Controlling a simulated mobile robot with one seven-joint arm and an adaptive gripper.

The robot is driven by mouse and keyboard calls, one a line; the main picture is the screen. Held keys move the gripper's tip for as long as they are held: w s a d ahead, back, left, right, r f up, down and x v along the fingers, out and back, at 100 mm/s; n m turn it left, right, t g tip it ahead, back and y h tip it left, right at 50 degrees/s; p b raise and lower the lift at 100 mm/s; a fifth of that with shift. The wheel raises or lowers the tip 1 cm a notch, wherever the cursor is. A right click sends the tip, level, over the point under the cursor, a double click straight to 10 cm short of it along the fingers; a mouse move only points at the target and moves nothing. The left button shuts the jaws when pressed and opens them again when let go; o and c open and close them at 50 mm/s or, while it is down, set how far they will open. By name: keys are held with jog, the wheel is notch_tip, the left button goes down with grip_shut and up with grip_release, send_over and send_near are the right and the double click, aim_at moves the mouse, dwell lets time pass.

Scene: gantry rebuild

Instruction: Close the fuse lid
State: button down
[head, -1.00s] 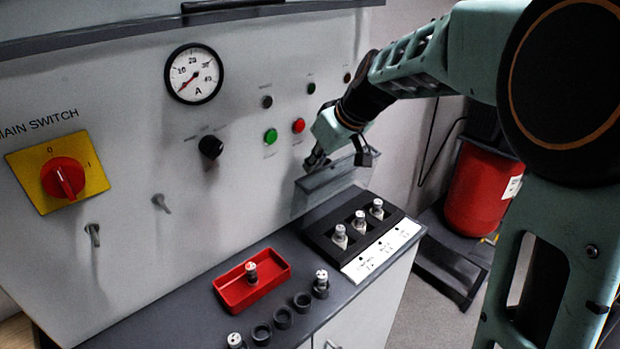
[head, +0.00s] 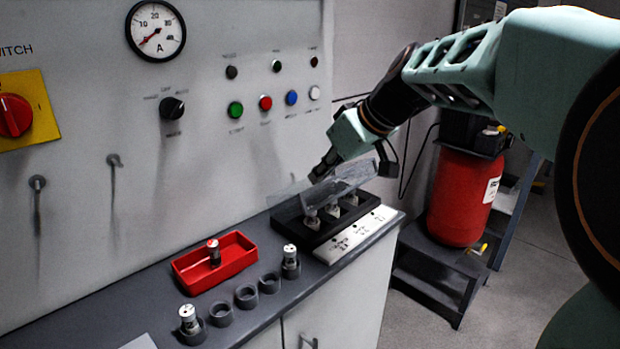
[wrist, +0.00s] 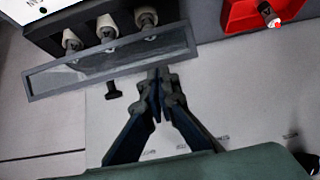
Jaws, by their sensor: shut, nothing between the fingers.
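The fuse lid (head: 352,177) is a clear panel with a grey frame. It stands tilted over the black fuse block (head: 284,219), partly lowered and not flat on it. Several fuses with pale caps stand in the block, and three (wrist: 106,27) show beyond the lid in the wrist view. My gripper (head: 318,178) is shut and empty, on the panel side of the lid. In the wrist view its fingertips (wrist: 156,76) are at the lid's frame (wrist: 60,79); whether they touch it I cannot tell.
A red tray (head: 190,276) with one fuse sits left of the block. Grey round holders (head: 246,296) line the front of the counter, some with fuses. The upright panel with buttons (head: 265,103) and selector knob (head: 172,108) stands close behind my gripper. A red cylinder (head: 462,200) stands at right.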

jog(key=s+d+f+b, duration=0.1)
jog(key=f+b, duration=0.1)
jog(key=s+d+f+b, duration=0.1)
jog(key=f+b, duration=0.1)
jog(key=s+d+f+b, duration=0.1)
jog(key=f+b, duration=0.1)
jog(key=shift+b, duration=0.3)
jog(key=shift+s+d+f+b, duration=0.2)
jog(key=shift+s+f+b, duration=0.1)
jog(key=shift+f+b, duration=0.25)
jog(key=shift+s+d+f+b, duration=0.25)
jog(key=shift+f+b, duration=0.15)
jog(key=shift+f, duration=0.15)
jog(key=shift+w+a+f, duration=0.1)
jog(key=shift+w, duration=0.05)
jog(key=shift+r, duration=0.2)
jog(key=shift+f, duration=0.1)
